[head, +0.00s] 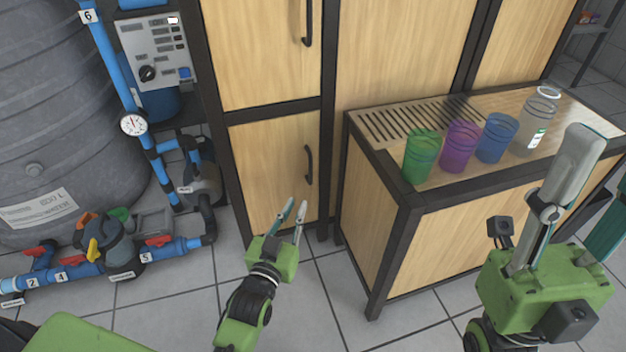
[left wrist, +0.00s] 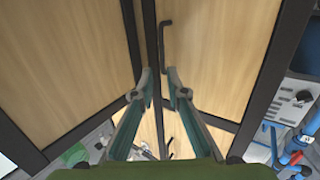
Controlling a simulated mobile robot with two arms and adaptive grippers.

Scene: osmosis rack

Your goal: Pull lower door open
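The lower door (head: 265,170) is a light wood panel in a dark frame, and it looks shut. Its black handle (head: 309,165) runs upright near the door's right edge. My left gripper (head: 294,208) is open and empty, in front of the door and lower in the picture than the handle. The left wrist view looks upside down. There the lower door (left wrist: 215,50) and its handle (left wrist: 163,38) lie past the open left fingertips (left wrist: 162,78), and no contact shows. My right gripper (head: 585,150) is at the right, seen side-on, so its opening is unclear.
An upper door (head: 265,50) with its own handle (head: 307,22) is above. A wooden counter (head: 385,235) with green (head: 421,158), purple (head: 460,146) and blue (head: 497,138) cups and a clear jar (head: 537,120) stands to the right. Blue pipes (head: 182,248) and a tank (head: 60,110) are left.

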